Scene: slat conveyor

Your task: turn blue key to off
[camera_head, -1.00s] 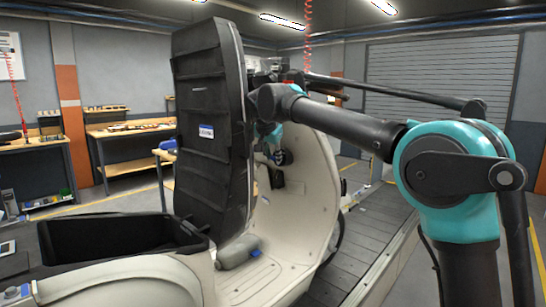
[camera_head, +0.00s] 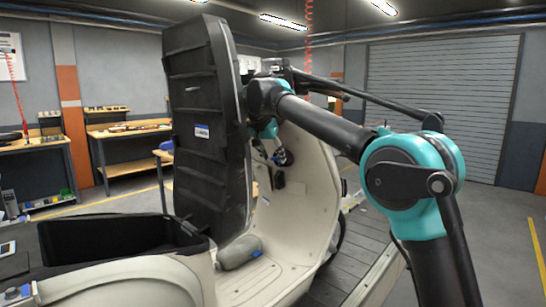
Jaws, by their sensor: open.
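A cream scooter body stands with its black seat or lid (camera_head: 208,120) raised. Its curved inner leg shield (camera_head: 308,190) faces me. My arm reaches over from the right, and its wrist bends down behind the lid's right edge. My gripper (camera_head: 283,157) is small and dark at the arm's end, close to the upper inner leg shield. It is open, and I see nothing held. A small dark fitting (camera_head: 279,180) sits on the shield just below it. I cannot make out the blue key; it may be hidden by the wrist or too small.
A grey rolled item (camera_head: 239,252) with a blue end lies on the scooter's floor. The slat conveyor (camera_head: 350,240) runs at the right. Workbenches (camera_head: 125,140) stand by the back wall.

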